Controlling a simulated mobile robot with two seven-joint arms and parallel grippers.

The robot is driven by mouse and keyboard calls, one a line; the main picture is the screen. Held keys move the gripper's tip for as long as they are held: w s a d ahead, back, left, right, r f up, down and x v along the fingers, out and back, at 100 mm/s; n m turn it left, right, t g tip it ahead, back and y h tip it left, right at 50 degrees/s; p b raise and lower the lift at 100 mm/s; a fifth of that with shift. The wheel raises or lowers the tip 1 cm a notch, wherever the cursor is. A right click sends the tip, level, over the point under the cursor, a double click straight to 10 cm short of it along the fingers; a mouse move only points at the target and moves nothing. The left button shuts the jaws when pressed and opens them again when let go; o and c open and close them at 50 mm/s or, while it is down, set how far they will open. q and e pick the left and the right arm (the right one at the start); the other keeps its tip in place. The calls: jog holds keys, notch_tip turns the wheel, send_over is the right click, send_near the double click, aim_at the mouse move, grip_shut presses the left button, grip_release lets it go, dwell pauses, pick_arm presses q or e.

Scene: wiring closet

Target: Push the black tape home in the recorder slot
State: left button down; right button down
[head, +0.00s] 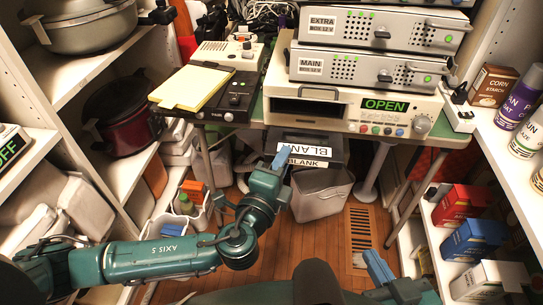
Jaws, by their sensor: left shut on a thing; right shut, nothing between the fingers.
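The recorder (346,110) is a cream box on the green-topped table. Its dark slot (308,108) is on the left of its front, and its green display reads OPEN. The black tape (325,143), with white BLANK labels, is in front of and below the recorder, apart from the slot. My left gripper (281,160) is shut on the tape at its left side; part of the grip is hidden. My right gripper (378,268) is low at the bottom, away from the tape, shut and empty.
Two grey units marked EXTRA (380,30) and MAIN (370,67) are stacked on the recorder. A black device with a yellow pad (195,86) stands left of it. A grey bin (322,197) is under the table. Loaded shelves flank both sides.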

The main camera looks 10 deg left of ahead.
aim_at(285, 139)
dwell(0.4)
pick_arm(q)
jog(key=shift+w, duration=0.7)
jog(key=w+b, duration=0.1)
jog(key=w, duration=0.2)
jog(key=shift+w, duration=1.35)
jog(key=shift+w+b, duration=0.65)
jog(key=shift+w, duration=2.05)
